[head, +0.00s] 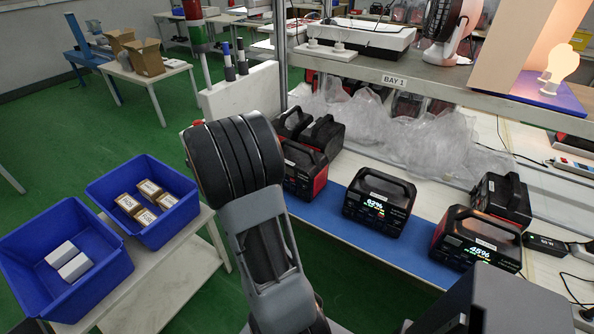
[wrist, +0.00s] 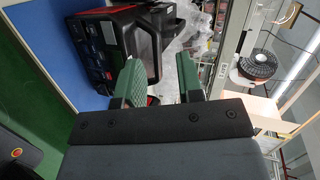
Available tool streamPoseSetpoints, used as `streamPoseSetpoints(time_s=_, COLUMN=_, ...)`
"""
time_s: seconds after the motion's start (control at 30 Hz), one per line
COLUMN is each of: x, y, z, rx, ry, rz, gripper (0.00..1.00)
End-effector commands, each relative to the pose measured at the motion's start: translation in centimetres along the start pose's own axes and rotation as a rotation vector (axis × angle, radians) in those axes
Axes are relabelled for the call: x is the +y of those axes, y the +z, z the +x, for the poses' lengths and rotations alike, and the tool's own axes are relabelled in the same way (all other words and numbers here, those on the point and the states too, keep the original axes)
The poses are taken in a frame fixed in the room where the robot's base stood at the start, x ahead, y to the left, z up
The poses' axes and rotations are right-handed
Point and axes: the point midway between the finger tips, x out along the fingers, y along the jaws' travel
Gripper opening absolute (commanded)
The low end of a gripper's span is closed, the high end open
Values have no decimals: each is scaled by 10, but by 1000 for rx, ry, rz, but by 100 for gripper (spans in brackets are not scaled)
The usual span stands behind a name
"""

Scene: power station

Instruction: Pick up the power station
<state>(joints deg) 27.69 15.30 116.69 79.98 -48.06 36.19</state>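Several black power stations with red sides and top handles stand on the bench in the head view. One (head: 380,202) shows a lit "82%" on the blue mat, and another (head: 478,240) shows "45%" to its right. An unlit one (head: 303,172) is just right of my arm, partly hidden by it. In the wrist view a power station (wrist: 97,45) lies sideways in the picture, its handle close to the left finger. My gripper (wrist: 158,76) is open, its two green fingers apart. The head view hides the gripper behind my arm.
More power stations (head: 323,136) stand behind, by crumpled clear plastic (head: 400,130). A shelf marked "BAY 1" (head: 440,88) overhangs the bench. Blue bins (head: 75,295) with boxes sit on a side table at left. The blue mat (head: 335,215) has bare room in front.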

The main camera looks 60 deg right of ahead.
Motion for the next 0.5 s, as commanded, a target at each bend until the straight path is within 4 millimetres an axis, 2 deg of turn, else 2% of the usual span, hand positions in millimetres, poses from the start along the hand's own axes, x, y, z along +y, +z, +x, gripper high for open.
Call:
streamPoseSetpoints(time_s=0.03, x=6, y=-17, z=12, rx=98, ry=5, rz=49, gripper=34)
streamPoseSetpoints(time_s=0.1, x=12, y=-36, z=22, rx=208, ry=4, rz=106, gripper=34)
streamPoseSetpoints(time_s=0.2, x=17, y=-54, z=31, rx=313, ry=2, rz=155, gripper=34)
streamPoseSetpoints(time_s=0.5, x=22, y=-82, z=78, rx=377, ry=0, rz=181, gripper=34)
